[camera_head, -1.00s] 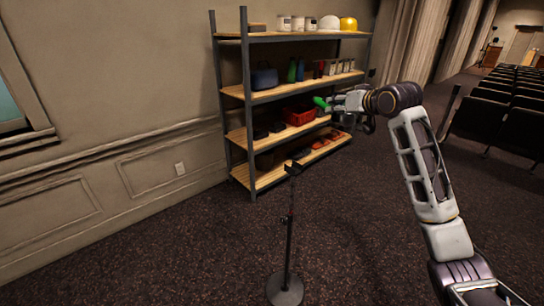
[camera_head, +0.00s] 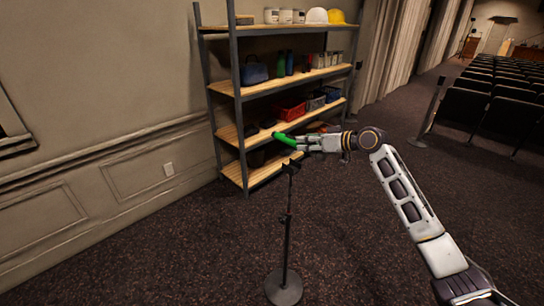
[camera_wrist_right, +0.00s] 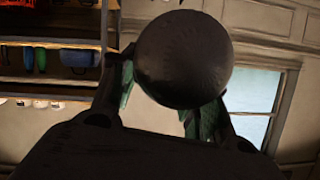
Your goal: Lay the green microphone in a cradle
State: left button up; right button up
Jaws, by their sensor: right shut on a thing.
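The green microphone (camera_head: 285,139) is held by my right gripper (camera_head: 298,142), which is shut on it. It points left, slightly tilted, and appears just above the top of the stand in the head view; I cannot tell how far apart they are in depth. The stand (camera_head: 287,220) is a thin black pole on a round base, with a dark cradle (camera_head: 291,166) at its top. In the right wrist view a dark round ball, the microphone's head (camera_wrist_right: 183,58), sits between the fingers and hides much behind it. My left gripper is not in view.
A shelf unit (camera_head: 238,95) with wooden boards stands behind the stand, holding a red crate (camera_head: 290,111), a blue bag (camera_head: 255,72), bottles and helmets. Rows of dark seats (camera_head: 500,100) stand at the right. The carpet around the stand's base is clear.

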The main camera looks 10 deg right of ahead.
aim_at(307, 155)
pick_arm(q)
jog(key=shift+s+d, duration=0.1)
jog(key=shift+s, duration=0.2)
pick_arm(e)
jog(key=shift+f, duration=0.2)
jog(key=shift+f, duration=2.4)
pick_arm(q)
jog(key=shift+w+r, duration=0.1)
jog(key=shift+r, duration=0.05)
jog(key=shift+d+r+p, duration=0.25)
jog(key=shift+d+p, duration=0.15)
jog(key=shift+p, duration=0.05)
pick_arm(e)
notch_tip(307, 155, down, 5)
jog(key=shift+r, duration=0.15)
